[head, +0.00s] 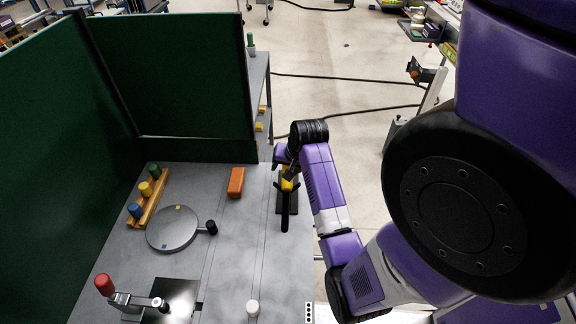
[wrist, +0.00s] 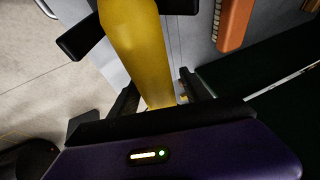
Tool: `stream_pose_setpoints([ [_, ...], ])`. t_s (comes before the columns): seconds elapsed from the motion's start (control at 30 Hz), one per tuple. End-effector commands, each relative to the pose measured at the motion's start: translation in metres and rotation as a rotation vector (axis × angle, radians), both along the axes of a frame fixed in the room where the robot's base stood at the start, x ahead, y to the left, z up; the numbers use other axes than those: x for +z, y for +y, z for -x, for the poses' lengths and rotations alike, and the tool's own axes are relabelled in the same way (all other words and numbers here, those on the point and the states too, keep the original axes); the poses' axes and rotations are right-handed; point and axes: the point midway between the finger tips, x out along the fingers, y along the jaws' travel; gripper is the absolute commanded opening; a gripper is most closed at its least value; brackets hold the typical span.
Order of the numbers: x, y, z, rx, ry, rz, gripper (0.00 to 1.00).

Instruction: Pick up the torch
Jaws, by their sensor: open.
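The torch appears to be the yellow body with black parts (wrist: 138,42) that fills the middle of the wrist view. In the head view its yellow part (head: 288,184) shows just below my gripper (head: 284,170), near the right side of the grey table. My gripper is open, and in the wrist view its two dark fingers (wrist: 160,94) stand on either side of the yellow body. I cannot tell whether they touch it. The gripper and wrist hide part of it in the head view.
An orange block (head: 236,182) lies left of my gripper. A round grey disc (head: 173,228) and a wooden rack with coloured knobs (head: 150,194) are farther left. A red-handled clamp (head: 106,287) and white cylinder (head: 253,307) are in front. Green panels (head: 170,75) wall the back and left.

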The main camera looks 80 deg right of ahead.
Motion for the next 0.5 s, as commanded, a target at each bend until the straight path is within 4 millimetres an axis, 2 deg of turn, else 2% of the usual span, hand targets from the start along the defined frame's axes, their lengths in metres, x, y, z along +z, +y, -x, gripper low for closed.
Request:
stream_pose_setpoints([
  [0.17,0.0001,-0.0001,-0.0001,0.000,0.000,0.000,0.53],
  [0.43,0.0001,0.0000,0.0000,0.000,0.000,0.000,0.00],
  [0.5,0.0002,0.0001,0.0001,0.000,0.000,0.000,0.00],
])
